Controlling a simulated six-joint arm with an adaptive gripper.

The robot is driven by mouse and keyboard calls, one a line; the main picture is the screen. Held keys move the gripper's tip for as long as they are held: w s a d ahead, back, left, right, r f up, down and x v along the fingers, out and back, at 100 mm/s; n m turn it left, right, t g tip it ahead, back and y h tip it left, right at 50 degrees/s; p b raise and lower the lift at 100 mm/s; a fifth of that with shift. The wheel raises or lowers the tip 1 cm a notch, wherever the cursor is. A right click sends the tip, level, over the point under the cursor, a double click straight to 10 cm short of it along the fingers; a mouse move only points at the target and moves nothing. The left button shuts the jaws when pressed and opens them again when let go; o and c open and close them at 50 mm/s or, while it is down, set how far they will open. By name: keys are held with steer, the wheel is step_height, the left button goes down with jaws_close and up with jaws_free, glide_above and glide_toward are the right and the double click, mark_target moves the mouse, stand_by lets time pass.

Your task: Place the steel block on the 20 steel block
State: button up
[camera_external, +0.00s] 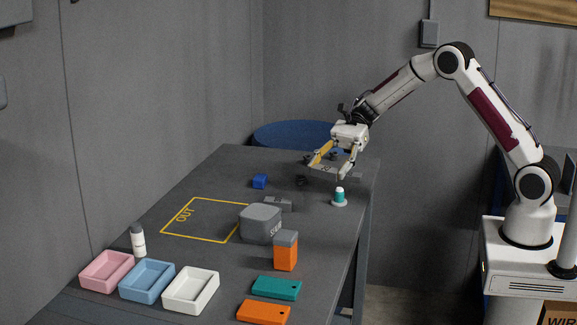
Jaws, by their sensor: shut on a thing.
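My gripper (333,165), with yellowish fingers, is over the far right part of the table. It is shut on a grey steel block (326,172), which looks to be held just above the tabletop; the fingers partly cover it. A flat grey block (279,203) lies near the middle of the table, behind a large grey lidded box. Another small grey piece (355,176) shows just right of the fingers. The markings on these grey blocks are too small to read, so I cannot tell which is the 20 block.
The grey lidded box (260,224) and an orange box with grey top (286,252) stand mid-table. A teal-and-white item (339,197) stands near the right edge. A blue cube (260,181) lies left. Trays (190,290) line the front. The yellow OUT outline (178,220) is empty.

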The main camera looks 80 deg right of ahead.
steer(key=d+m+t+h, duration=0.1)
steer(key=d+m+t, duration=0.15)
steer(key=d, duration=0.95)
steer(key=r+m+t+h, duration=0.2)
steer(key=m+t, duration=0.1)
glide_above(353, 177)
steer(key=w, duration=0.4)
steer(key=shift+s+f, duration=0.1)
steer(key=shift+f, duration=0.1)
steer(key=shift+f, duration=0.1)
steer(key=shift+f, duration=3.05)
steer(key=shift+f, duration=0.15)
steer(key=shift+f, duration=1.75)
steer(key=shift+f, duration=0.1)
